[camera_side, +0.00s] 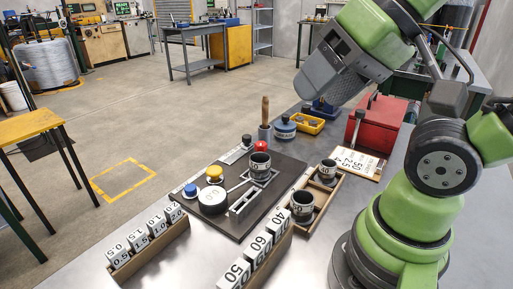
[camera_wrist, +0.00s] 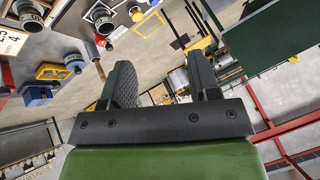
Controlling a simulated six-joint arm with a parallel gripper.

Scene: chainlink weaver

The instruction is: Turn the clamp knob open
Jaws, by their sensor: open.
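A dark board (camera_side: 275,187) lies on the bench in the side view. It carries a blue knob (camera_side: 191,190), a yellow knob (camera_side: 214,174), a red knob (camera_side: 261,147), a black knob (camera_side: 247,140), a round white-faced dial (camera_side: 212,200), a slotted metal bracket (camera_side: 244,202) and a dark numbered cup (camera_side: 260,164). I cannot tell which knob is the clamp knob. The red knob also shows in the wrist view (camera_wrist: 100,40). My gripper (camera_wrist: 163,80) is open and empty, its two dark fingers apart. It is raised above the bench, away from the board.
Racks of numbered blocks (camera_side: 148,243) (camera_side: 257,262) stand at the front. A wooden tray (camera_side: 320,202) holds dark cups right of the board. Behind are a wooden-handled tool (camera_side: 265,112), a yellow bin (camera_side: 308,124) and a red box (camera_side: 376,122). Air above the board is clear.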

